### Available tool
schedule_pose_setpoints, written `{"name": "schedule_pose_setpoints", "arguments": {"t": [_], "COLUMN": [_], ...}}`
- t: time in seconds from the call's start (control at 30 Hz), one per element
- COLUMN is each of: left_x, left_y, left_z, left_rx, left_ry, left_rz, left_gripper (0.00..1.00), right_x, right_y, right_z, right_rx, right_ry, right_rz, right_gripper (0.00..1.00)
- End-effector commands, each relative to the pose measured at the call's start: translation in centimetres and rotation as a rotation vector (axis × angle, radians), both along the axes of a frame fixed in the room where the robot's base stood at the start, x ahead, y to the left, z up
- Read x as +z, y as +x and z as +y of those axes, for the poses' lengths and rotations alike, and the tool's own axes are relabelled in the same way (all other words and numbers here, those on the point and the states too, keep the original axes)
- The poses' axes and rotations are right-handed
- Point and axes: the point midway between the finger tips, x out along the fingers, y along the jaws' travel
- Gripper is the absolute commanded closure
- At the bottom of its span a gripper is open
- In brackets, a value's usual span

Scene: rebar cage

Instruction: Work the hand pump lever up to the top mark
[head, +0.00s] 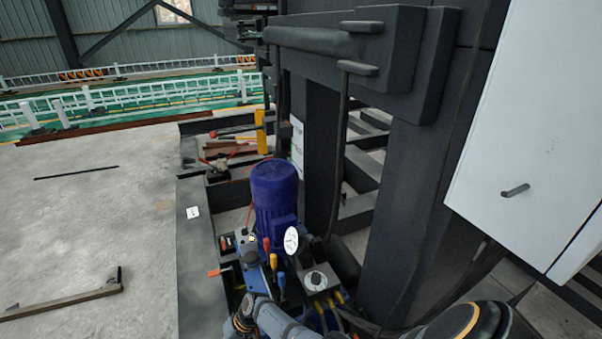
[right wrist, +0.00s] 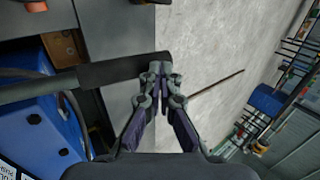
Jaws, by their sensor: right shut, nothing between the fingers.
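The hand pump lever shows in the right wrist view as a grey rod with a thick black grip (right wrist: 108,71), reaching in from the left over a blue housing (right wrist: 38,125). My right gripper (right wrist: 156,70) is shut, its fingertips together at the free end of the grip, with nothing held between them. I cannot tell whether they touch the grip. In the head view the pump unit has a blue motor (head: 275,200), a round white gauge (head: 291,240) and small coloured levers (head: 271,262). I cannot make out the lever or a top mark there. My left gripper is not in view.
Dark steel columns (head: 398,210) and a white cabinet (head: 530,130) stand right of the pump unit. A dark steel ledge (head: 196,275) borders it on the left. Open concrete floor lies beyond, with a loose angled bar (head: 75,298).

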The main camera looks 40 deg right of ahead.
Motion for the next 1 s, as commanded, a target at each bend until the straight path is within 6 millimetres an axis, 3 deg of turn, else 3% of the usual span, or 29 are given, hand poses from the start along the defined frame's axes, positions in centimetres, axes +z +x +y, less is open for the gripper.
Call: {"name": "schedule_pose_setpoints", "arguments": {"t": [0.03,0.1,1.0], "left_x": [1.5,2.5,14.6], "left_y": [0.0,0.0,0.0], "left_z": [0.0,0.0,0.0], "left_rx": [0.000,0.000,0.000], "left_ry": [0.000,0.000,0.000], "left_rz": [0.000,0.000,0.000], "left_gripper": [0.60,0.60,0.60], "right_x": [1.4,2.3,14.1], "right_y": [-0.1,-0.2,-1.3], "right_z": [-0.3,-0.6,-4.7], "right_rx": [0.000,0.000,0.000], "right_ry": [-0.002,-0.002,-0.001], "right_rz": [0.002,0.002,0.000], "right_gripper": [1.00,1.00,1.00]}}
